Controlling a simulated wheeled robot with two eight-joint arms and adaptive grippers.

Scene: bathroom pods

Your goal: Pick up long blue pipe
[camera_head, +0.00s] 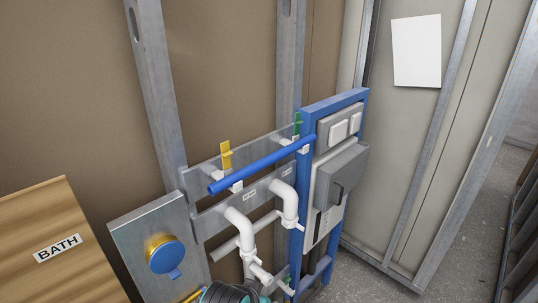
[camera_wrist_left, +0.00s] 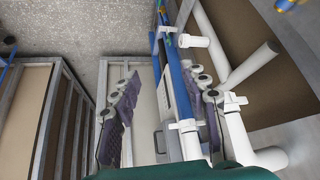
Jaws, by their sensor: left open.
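The long blue pipe (camera_head: 262,166) runs at a slant across the metal wall plate in the head view. Its lower left end is free and its right end lies by the blue-framed panel. White clips hold it beside a yellow tab and a green tab. My left gripper (camera_wrist_left: 168,88) is open in the left wrist view, its two fingers well apart with nothing gripped. In the head view only a dark and teal part of my arm shows at the bottom edge, below the pipe.
White elbow pipes (camera_head: 245,226) stick out below the blue pipe. The blue frame (camera_head: 300,208) with a grey box stands at its right. A metal box with a blue cap (camera_head: 165,258) and a wooden BATH panel (camera_head: 48,235) are at left. Floor is open at right.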

